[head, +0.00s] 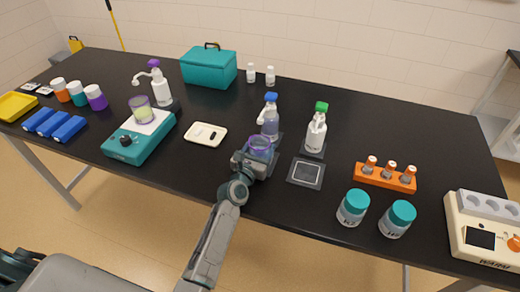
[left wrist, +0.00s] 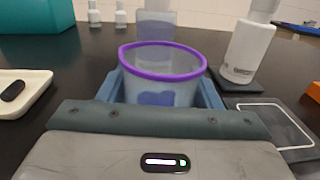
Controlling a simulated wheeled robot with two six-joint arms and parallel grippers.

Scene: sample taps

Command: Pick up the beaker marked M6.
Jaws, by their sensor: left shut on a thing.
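A clear beaker (head: 260,146) with a purple rim is at the table's front middle, in front of a blue-capped tap bottle (head: 269,120). My left gripper (head: 256,157) is shut on this beaker. In the left wrist view the beaker (left wrist: 163,75) stands upright between the two fingers of the gripper (left wrist: 165,95). A bluish patch shows on its near wall; I cannot read any mark. I cannot tell whether its base touches the surface. My right gripper is not in view.
A green-capped bottle (head: 316,130) stands right of the held beaker, behind a dark square pad (head: 306,173). An orange rack (head: 385,178) and teal-lidded jars (head: 353,207) are farther right. A white tray (head: 206,134) lies to the left. A teal box (head: 208,70) stands behind.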

